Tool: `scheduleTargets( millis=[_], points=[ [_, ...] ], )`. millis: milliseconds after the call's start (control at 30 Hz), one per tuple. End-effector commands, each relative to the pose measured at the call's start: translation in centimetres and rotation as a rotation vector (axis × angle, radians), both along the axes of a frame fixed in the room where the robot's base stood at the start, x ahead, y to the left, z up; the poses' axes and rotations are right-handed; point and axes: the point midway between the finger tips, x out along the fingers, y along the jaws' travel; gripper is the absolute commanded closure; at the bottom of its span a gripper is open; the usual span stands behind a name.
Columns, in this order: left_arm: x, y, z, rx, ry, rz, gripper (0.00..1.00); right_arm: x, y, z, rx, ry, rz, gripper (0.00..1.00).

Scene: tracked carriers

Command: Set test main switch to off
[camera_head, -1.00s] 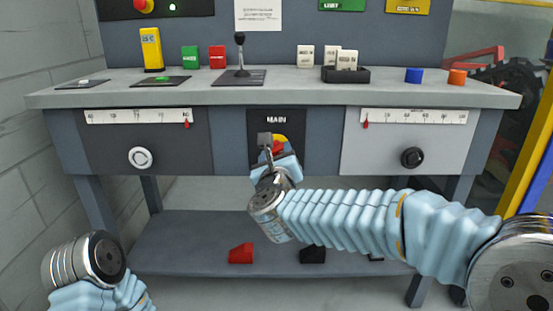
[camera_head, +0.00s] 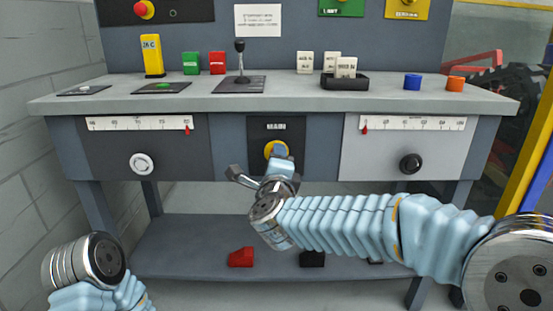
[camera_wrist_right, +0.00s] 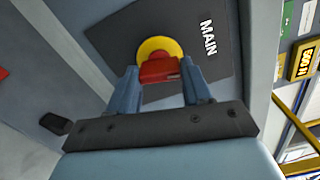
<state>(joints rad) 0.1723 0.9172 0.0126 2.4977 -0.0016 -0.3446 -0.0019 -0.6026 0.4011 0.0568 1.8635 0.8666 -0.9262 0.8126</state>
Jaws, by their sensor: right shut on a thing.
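The MAIN switch is a yellow disc (camera_head: 270,147) with a red handle on a dark panel (camera_head: 263,128) under the worktop. The handle is hidden by my gripper in the head view. In the right wrist view the red handle (camera_wrist_right: 159,72) stands out from the yellow disc (camera_wrist_right: 157,46), under the word MAIN turned sideways. My right gripper (camera_head: 280,152) is at the switch, its two blue-grey fingers on either side of the red handle (camera_wrist_right: 160,78), shut on it. The left arm's metal wrist shows at lower left; its fingers are out of view.
A black knob (camera_head: 411,163) and a white knob (camera_head: 143,163) sit on slider panels either side. A black lever (camera_head: 239,60) and several coloured blocks stand on the worktop (camera_head: 300,100). The lower shelf (camera_head: 190,250) holds red and black pieces.

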Motion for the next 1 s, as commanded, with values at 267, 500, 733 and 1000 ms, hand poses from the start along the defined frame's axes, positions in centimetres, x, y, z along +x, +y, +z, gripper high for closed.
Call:
scheduleTargets(
  millis=[267,500,733,1000],
  points=[
    [-0.04,-0.01,0.81,0.0,0.002,-0.001,0.12,-0.04,0.12,-0.01,-0.161,0.002,0.004,0.82],
    [-0.06,-0.02,1.03,0.0,0.002,-0.002,0.12,-0.04,0.12,-0.06,-0.224,0.001,0.003,0.82],
    [-0.05,-0.01,1.04,0.0,0.002,-0.001,0.12,-0.05,0.12,-0.12,-0.239,0.001,0.003,0.82],
    [-0.04,-0.01,1.03,0.0,0.002,-0.001,0.12,-0.05,0.14,-0.14,-0.238,0.002,0.004,0.5]
  ],
)
